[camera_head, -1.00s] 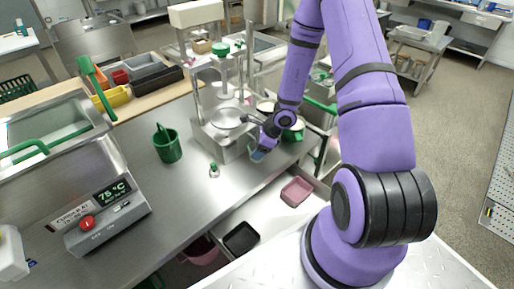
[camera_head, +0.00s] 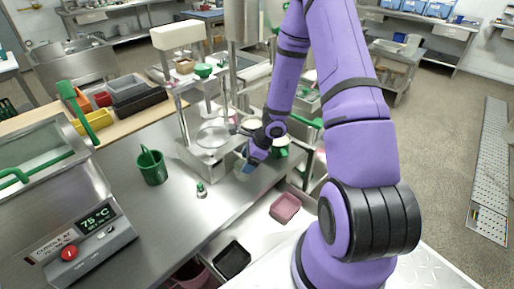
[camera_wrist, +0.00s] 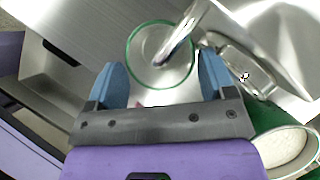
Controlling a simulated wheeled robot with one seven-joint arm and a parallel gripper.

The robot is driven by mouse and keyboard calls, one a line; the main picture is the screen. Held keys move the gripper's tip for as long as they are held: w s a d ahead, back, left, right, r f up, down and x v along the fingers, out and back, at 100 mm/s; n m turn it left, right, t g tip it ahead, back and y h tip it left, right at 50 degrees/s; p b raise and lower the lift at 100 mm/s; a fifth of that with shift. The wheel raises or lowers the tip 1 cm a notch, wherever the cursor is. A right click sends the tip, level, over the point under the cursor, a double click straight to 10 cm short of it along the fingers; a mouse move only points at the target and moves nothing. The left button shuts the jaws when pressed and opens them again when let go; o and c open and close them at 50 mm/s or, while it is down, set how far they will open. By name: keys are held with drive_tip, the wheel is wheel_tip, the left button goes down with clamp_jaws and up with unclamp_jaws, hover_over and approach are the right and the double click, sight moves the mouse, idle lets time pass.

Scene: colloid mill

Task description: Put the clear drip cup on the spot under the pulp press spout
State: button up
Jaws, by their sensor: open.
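The clear drip cup (camera_wrist: 148,52) with a green rim stands under the bent metal spout (camera_wrist: 184,32) in the wrist view. The spout passes over the cup's mouth. In the head view the cup (camera_head: 243,172) shows faintly on the counter at the right of the press (camera_head: 212,140). My gripper (camera_wrist: 162,78) is open, with one blue finger on each side of the cup's near edge. I cannot tell whether either finger touches it. In the head view my gripper (camera_head: 248,157) is low beside the press. The spot under the cup is hidden.
A green-rimmed container (camera_wrist: 290,145) is close at the right of my gripper. A green pot (camera_head: 152,168) and a small green-capped bottle (camera_head: 201,190) stand left on the counter. A pink tray (camera_head: 285,207) and a black tray (camera_head: 232,260) lie lower in front.

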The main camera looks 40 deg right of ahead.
drive_tip(key=v, duration=0.9)
drive_tip(key=s+a+r+n, duration=0.25)
drive_tip(key=r+n, duration=0.25)
drive_tip(key=r, duration=0.3)
drive_tip(key=s+a+r+n+h, duration=0.1)
drive_tip(key=a+r+n, duration=0.3)
drive_tip(key=r, duration=0.3)
drive_tip(key=s+a+r+n, duration=0.2)
drive_tip(key=a+r+n, duration=0.25)
drive_tip(key=r, duration=0.35)
drive_tip(key=s+a+r+n+t+h, duration=0.1)
drive_tip(key=s+r+n+h, duration=0.3)
drive_tip(key=s+r+n, duration=0.7)
drive_tip(key=s+r, duration=0.2)
drive_tip(key=s, duration=0.3)
drive_tip(key=shift+s+t, duration=0.4)
